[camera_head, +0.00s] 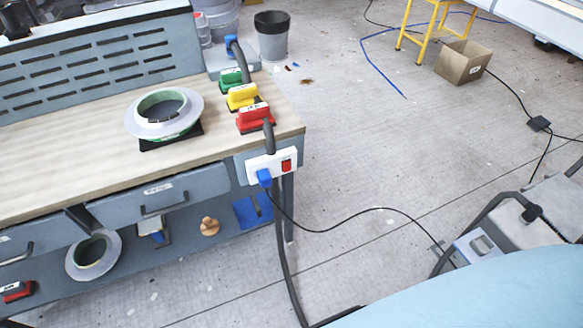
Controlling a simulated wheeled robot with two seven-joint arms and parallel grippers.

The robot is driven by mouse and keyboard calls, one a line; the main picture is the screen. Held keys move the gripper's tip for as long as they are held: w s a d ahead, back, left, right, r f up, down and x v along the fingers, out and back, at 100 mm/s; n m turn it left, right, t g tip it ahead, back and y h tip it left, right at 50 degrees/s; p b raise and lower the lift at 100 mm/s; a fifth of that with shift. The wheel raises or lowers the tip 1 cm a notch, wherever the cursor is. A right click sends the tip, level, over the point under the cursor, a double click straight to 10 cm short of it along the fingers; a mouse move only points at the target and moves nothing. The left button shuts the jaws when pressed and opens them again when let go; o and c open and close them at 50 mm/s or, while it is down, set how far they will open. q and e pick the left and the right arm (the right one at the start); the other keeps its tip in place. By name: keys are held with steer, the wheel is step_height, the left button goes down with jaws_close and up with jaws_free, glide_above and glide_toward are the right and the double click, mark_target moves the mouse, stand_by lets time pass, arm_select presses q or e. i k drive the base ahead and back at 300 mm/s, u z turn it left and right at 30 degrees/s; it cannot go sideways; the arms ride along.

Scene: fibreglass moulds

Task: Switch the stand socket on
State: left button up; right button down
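A white socket (259,170) is fixed to the right front corner of the workbench, below the top edge. A blue plug (264,177) sits in its left part, and a black cable runs from it across the floor to the right. A red rocker switch (286,165) is on the socket's right part. I cannot tell from the picture which way the rocker is pressed. Neither of my grippers is in view.
Red (255,117), yellow (242,96) and green (231,78) tools stand along the right end of the workbench (70,172). A dark hose hangs beside the socket. A light blue curved surface (480,298) fills the lower right. Floor right of the bench is mostly clear.

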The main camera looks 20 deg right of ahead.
mark_target(287, 165)
steer(key=z, duration=0.25)
steer(key=k, duration=0.65)
steer(key=z, duration=0.6)
steer(key=k, duration=0.7)
steer(key=u, duration=0.4)
steer(key=i, duration=0.6)
steer(key=u, duration=0.75)
steer(key=i, duration=1.05)
steer(key=z, duration=0.45)
